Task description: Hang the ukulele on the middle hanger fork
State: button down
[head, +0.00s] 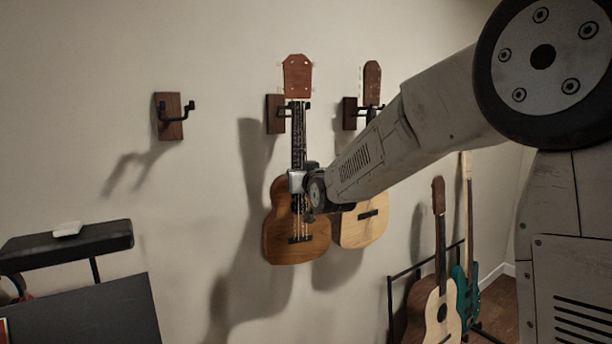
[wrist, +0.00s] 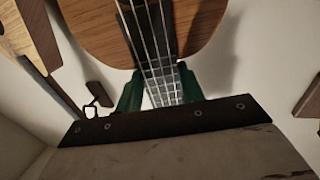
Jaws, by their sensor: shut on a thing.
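The brown ukulele (head: 296,232) hangs upright in front of the wall in the head view, its reddish-brown headstock (head: 297,76) at the top. My gripper (head: 298,182) is shut on its neck, close to the body. In the wrist view the green fingers (wrist: 160,92) stand on either side of the strung neck, with the brown body (wrist: 140,35) above them. The middle hanger fork (head: 284,111) is on its wooden block (head: 274,114), at the height of the upper neck just below the headstock. Whether the neck sits inside the fork or touches it, I cannot tell.
An empty hanger (head: 172,115) is on the wall to the left. A lighter instrument (head: 362,228) hangs at the right hanger (head: 350,112), close beside the ukulele and partly behind my arm. A floor stand (head: 391,300) with guitars is lower right; a black bench (head: 68,245) is lower left.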

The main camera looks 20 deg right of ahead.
jog(key=shift+w+a+f, duration=0.2)
jog(key=shift+w+f, duration=0.05)
jog(key=shift+w, duration=0.3)
jog(key=shift+w+a+f, duration=0.15)
jog(key=shift+w+f, duration=0.1)
jog(key=shift+w, duration=0.3)
